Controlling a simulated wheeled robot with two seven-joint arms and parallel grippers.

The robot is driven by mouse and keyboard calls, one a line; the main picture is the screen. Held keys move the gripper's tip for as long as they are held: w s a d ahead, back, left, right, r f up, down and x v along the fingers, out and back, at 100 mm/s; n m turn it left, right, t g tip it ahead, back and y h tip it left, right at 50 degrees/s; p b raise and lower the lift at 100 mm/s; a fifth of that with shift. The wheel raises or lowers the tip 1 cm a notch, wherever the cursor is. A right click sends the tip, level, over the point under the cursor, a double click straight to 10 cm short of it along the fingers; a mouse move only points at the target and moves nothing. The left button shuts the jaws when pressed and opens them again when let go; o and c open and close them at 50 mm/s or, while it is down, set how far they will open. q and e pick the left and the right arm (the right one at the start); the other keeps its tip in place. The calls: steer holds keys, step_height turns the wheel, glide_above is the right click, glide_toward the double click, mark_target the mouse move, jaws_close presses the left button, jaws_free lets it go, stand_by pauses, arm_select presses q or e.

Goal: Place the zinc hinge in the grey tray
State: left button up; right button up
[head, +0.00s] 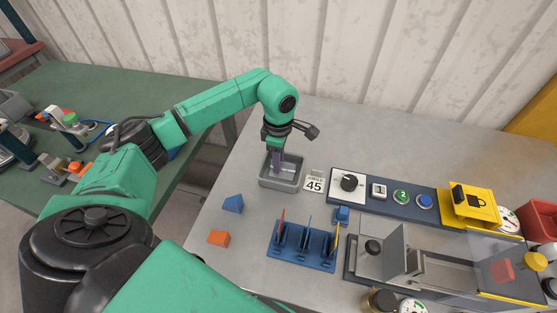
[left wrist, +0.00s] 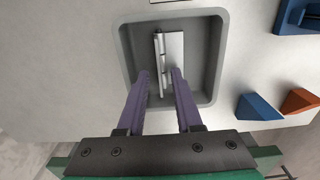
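The grey tray (head: 282,184) stands on the light workbench in the head view, and its rim also shows in the left wrist view (left wrist: 218,70). My left gripper (head: 277,168) points down into the tray. In the left wrist view its purple fingers (left wrist: 162,76) are apart. The zinc hinge (left wrist: 173,52), a pale metal piece with a pin along one side, lies inside the tray at the fingertips. The right finger overlaps part of it, and a gap shows beside the left finger. The hinge is not clearly visible in the head view. My right gripper is not in view.
A sign reading 45 (head: 314,183) stands right of the tray. A blue block (head: 233,204) and an orange block (head: 219,239) lie in front. A blue rack (head: 301,247), a control panel (head: 384,195) and the bender (head: 405,257) occupy the right side.

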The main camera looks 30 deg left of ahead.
arm_select(q)
step_height(320, 180, up, 12)
steer(key=b, duration=0.2)
steer(key=shift+f, duration=0.15)
steer(key=shift+f, duration=0.1)
